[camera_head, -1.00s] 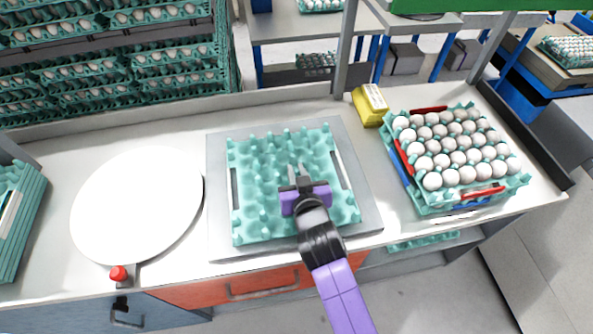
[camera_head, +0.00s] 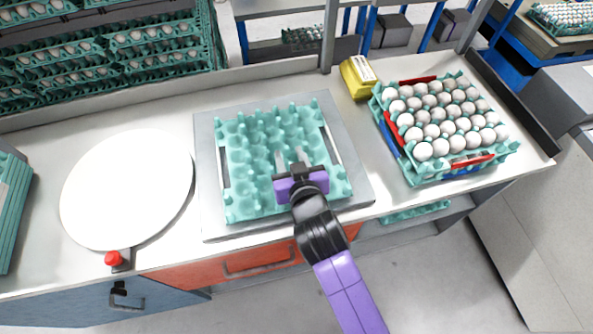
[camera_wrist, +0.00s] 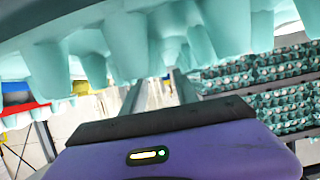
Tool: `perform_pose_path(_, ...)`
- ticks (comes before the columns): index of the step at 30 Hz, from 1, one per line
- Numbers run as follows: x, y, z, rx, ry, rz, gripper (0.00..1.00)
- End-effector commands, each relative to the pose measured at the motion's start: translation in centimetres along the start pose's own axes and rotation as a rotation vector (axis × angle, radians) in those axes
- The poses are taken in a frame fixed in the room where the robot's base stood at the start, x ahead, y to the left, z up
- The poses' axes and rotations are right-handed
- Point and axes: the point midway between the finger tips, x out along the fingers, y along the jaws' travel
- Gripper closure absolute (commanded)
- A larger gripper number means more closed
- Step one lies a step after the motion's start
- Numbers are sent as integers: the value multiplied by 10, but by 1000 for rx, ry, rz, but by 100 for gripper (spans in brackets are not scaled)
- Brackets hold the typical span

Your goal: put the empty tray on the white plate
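The empty tray (camera_head: 240,190) is a teal, bumpy egg tray lying on a square grey plate (camera_head: 208,228) in the middle of the counter. The white plate (camera_head: 125,190) is a round, bare disc to its left. My gripper (camera_head: 291,157), purple with grey fingers, is over the right-front part of the tray. Its two fingers are apart, with a gap between them. In the wrist view, teal tray bumps (camera_wrist: 215,30) fill the top beyond the fingers (camera_wrist: 160,92); whether the fingers touch the tray cannot be told.
A teal tray of white eggs (camera_head: 440,125) stands at the right, with a yellow box (camera_head: 357,77) beside it. A red button (camera_head: 113,258) sits at the white plate's front edge. Stacked trays (camera_head: 12,215) stand at the far left. Egg racks (camera_head: 110,55) rise behind the counter.

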Motion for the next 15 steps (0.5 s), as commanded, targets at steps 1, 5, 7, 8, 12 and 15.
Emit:
perform_pose_path(1, -11, 1, 2, -1, 1, 0, 64)
perform_pose_path(5, -36, 1, 2, 0, 0, 1, 64)
perform_pose_path(7, -49, 1, 2, 0, 0, 1, 64)
perform_pose_path(8, -53, 1, 2, 0, 0, 1, 64)
perform_pose_path(12, -70, 1, 1, 0, 0, 1, 64)
perform_pose_path(15, -76, 0, 1, 0, -1, 1, 64)
